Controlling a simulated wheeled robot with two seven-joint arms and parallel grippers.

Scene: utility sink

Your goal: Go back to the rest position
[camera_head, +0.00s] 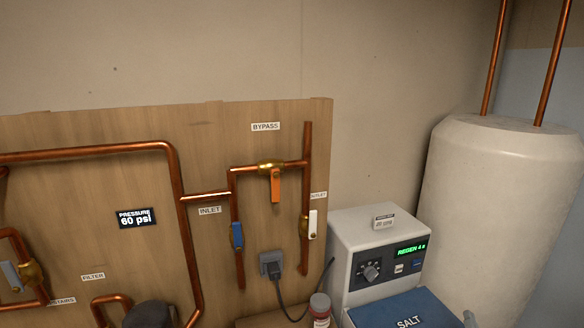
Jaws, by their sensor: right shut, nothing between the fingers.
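Neither of my grippers shows in the head view, and no part of my arms can be made out. On the wooden panel (100,200), the bypass valve's orange handle (276,186) hangs down, across its horizontal copper pipe. The inlet valve's blue handle (237,235) and the outlet valve's white handle (313,223) both stand upright, along their vertical pipes. The softener (345,240) has a dial (370,272) and a green display (410,250) that reads "REGEN" with a figure after it.
A pale tank (490,210) stands at the right. The blue salt lid (390,310), a capped jar (320,308) and a black plug (271,263) with its cord are low in view. A sign (136,218) reads 60 psi. A grey-handled valve (12,276) is at far left.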

